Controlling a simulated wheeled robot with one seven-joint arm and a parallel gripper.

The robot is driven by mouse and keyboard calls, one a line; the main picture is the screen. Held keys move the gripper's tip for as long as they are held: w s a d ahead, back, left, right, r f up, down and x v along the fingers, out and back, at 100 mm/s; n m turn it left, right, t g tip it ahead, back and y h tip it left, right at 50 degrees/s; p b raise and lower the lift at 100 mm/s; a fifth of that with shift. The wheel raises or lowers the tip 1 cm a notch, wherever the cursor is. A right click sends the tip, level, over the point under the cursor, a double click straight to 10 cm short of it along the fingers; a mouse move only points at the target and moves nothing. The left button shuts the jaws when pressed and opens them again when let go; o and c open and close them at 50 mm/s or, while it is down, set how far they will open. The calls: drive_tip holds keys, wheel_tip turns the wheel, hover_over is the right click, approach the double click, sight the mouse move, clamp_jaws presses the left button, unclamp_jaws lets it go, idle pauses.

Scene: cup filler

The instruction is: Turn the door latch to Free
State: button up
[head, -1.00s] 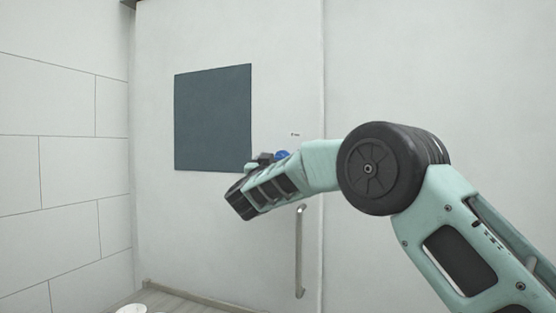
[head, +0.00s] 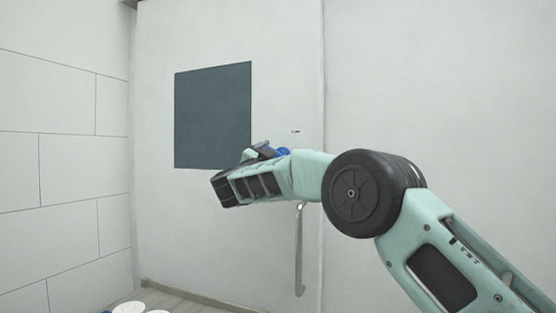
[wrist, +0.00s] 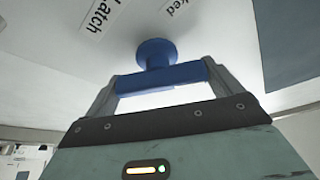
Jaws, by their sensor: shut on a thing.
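The blue door latch (wrist: 157,52) shows in the wrist view as a round knob with a blue crossbar, mounted on the pale door. The two grey fingers of my gripper (wrist: 162,80) stand at the two ends of the crossbar and are shut on it. Printed labels beside the knob are partly cut off; they read "Latch" and "...ked". In the head view the latch (head: 283,152) is a small blue patch behind my arm, mostly hidden. The fingers are hard to make out there.
The white door (head: 225,225) has a dark square panel (head: 213,115) and a vertical metal handle (head: 299,255) below my forearm. A tiled wall (head: 60,170) is at the left. White round objects (head: 130,307) show at the bottom left edge.

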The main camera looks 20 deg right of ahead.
drive_tip(key=m+g, duration=0.1)
drive_tip(key=m, duration=0.2)
drive_tip(key=m+g+p, duration=0.1)
drive_tip(key=m, duration=0.3)
drive_tip(key=shift+g+h, duration=0.3)
drive_tip(key=shift+g, duration=0.1)
drive_tip(key=m+g, duration=0.1)
drive_tip(key=m, duration=0.1)
drive_tip(key=m+p, duration=0.1)
drive_tip(key=m, duration=0.1)
drive_tip(key=shift+m+g+y, duration=0.3)
drive_tip(key=shift+g+y, duration=0.1)
drive_tip(key=shift+f+m+g+y+p, duration=0.1)
drive_tip(key=shift+m+g+y+p, duration=0.35)
drive_tip(key=shift+m, duration=0.65)
drive_tip(key=o, duration=0.7)
drive_tip(key=v, duration=1.7)
drive_tip(key=shift+s+f, duration=0.2)
drive_tip(key=shift+a, duration=0.1)
